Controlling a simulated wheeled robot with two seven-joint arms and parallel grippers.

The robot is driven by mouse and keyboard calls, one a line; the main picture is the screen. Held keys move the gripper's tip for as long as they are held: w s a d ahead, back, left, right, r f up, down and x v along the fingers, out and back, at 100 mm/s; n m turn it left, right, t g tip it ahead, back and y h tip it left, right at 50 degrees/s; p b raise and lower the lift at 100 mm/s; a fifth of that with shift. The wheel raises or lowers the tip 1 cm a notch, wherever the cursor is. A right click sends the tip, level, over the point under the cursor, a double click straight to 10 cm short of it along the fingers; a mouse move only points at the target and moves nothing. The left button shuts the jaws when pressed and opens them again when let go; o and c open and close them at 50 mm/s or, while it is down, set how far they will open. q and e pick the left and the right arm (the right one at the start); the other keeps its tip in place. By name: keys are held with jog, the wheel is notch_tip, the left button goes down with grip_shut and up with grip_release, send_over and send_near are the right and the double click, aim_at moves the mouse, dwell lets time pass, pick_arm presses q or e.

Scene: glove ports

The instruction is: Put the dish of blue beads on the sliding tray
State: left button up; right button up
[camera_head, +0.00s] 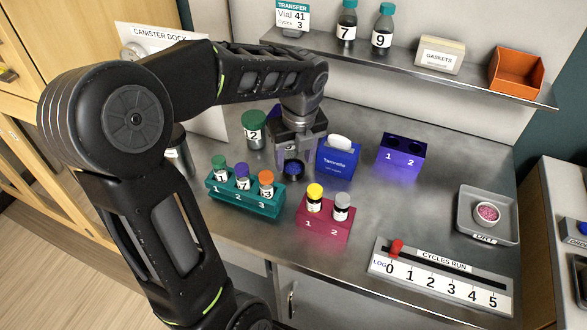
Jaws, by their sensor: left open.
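A small dark dish with blue contents (293,168) stands on the steel bench, just below my left gripper. My left gripper (294,157) points down from above, open, with its fingers close to the dish. I cannot tell whether they touch it. A grey shallow tray (466,217) lies at the right of the bench. A small white dish of pink beads (487,213) sits in it. I cannot tell from this view whether this tray slides. My right gripper is not in view.
A blue tissue box (338,160) stands right beside the gripper. A teal rack (243,199) and a maroon rack (324,222) hold vials in front. A purple block (402,152) is behind right. A cycles counter (440,278) lies at the front edge. Bench right of centre is clear.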

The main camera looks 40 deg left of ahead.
pick_arm(q)
notch_tip(320, 180, down, 2)
jog(key=shift+w+a+f, duration=0.1)
jog(key=shift+a+f, duration=0.05)
jog(key=shift+f, duration=0.1)
jog(key=shift+c, duration=0.2)
jog(key=c, duration=1.1)
jog(key=shift+o, duration=0.2)
jog(key=shift+r, duration=0.1)
notch_tip(320, 180, up, 13)
notch_tip(320, 180, up, 5)
jog(key=p, duration=0.3)
send_over(295, 172)
jog(key=shift+a, duration=0.1)
